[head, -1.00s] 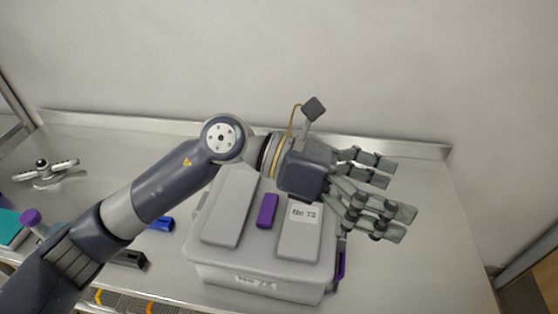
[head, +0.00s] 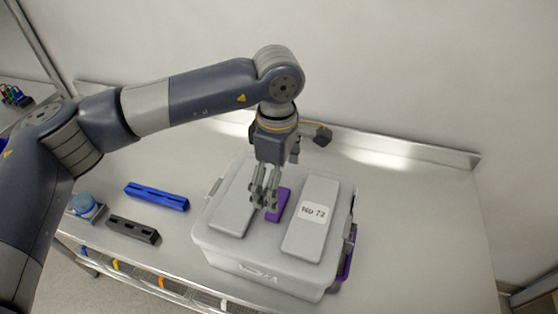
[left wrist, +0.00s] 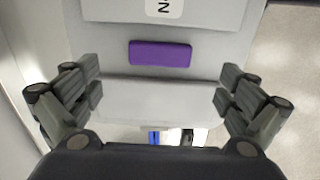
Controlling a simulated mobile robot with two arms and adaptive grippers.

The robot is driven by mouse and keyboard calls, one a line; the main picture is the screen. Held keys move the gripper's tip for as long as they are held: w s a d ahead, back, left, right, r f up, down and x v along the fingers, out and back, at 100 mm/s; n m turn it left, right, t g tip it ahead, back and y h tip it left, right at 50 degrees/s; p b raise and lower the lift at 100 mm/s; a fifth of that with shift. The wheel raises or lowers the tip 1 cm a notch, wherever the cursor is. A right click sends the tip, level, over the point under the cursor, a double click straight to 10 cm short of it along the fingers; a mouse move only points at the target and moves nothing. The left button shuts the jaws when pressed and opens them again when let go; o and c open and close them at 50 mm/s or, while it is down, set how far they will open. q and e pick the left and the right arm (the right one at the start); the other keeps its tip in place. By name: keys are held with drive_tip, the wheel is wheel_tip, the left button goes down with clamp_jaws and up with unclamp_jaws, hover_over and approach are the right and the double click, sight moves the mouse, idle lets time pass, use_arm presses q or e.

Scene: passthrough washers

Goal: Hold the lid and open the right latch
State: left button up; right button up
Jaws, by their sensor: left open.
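A grey lidded box (head: 262,262) stands on the metal table. Its lid has two raised pale panels and a purple block (head: 280,204) between them, also seen in the left wrist view (left wrist: 160,53). The right panel (head: 312,215) bears a label. A purple latch (head: 348,254) shows on the box's right side, partly hidden by grey parts; I cannot tell its state. My left gripper (head: 265,202) points down over the lid, at the purple block's left. In the left wrist view its fingers (left wrist: 160,88) are spread, with nothing between them. My right gripper is not in view.
A blue bar (head: 157,197) and a black bar (head: 133,229) lie left of the box. The table right of the box is clear. A wall runs behind the table.

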use_arm(q)
wheel_tip(320, 180, down, 5)
drive_tip(key=shift+d+f+p, duration=0.1)
drive_tip(key=shift+p, duration=0.8)
drive_tip(key=shift+f, duration=0.55)
